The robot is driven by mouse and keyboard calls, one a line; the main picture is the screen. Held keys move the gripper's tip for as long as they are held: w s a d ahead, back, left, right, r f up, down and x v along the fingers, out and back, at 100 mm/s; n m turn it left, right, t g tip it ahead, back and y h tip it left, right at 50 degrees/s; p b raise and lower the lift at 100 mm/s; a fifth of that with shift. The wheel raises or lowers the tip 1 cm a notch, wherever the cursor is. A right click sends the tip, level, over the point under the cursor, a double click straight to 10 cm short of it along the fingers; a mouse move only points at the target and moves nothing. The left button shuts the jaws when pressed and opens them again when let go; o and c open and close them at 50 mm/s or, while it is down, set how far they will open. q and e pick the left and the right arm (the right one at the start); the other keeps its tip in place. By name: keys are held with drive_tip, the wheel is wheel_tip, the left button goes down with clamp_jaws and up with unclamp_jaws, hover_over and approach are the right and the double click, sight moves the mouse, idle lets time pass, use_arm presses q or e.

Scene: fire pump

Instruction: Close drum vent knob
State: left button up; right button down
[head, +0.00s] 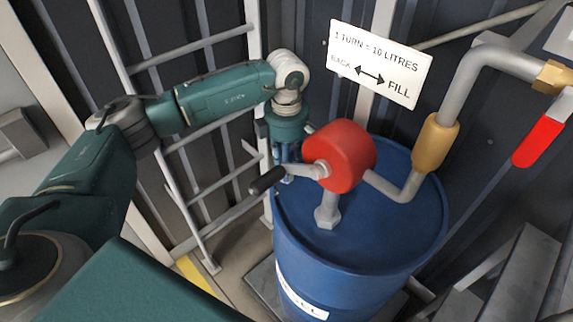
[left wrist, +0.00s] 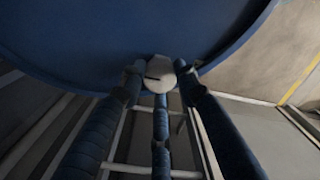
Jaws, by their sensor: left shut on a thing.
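A blue drum (head: 350,255) stands upright with a red rotary pump (head: 346,155) on its top. My left gripper (head: 287,168) points down at the drum's left rim, behind the pump's crank, which partly hides its fingertips. The drum vent knob is hidden in the head view. In the left wrist view, the small pale round knob (left wrist: 160,72) has a dark slot mark and sits on the blue drum top. The blue fingers of my left gripper (left wrist: 160,82) are closed around its sides. My right gripper is in neither view.
The pump's crank has a black handle (head: 267,181) close to my left gripper. A grey pipe with a brass fitting (head: 436,142) rises at the right to a red lever (head: 538,141). A sign (head: 380,64) hangs behind; a grey ladder-like frame (head: 215,140) stands left.

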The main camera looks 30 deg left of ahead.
use_arm(q)
drive_tip(key=shift+w+r, duration=0.15)
drive_tip(key=o, duration=1.2)
drive_tip(key=shift+c, duration=0.2)
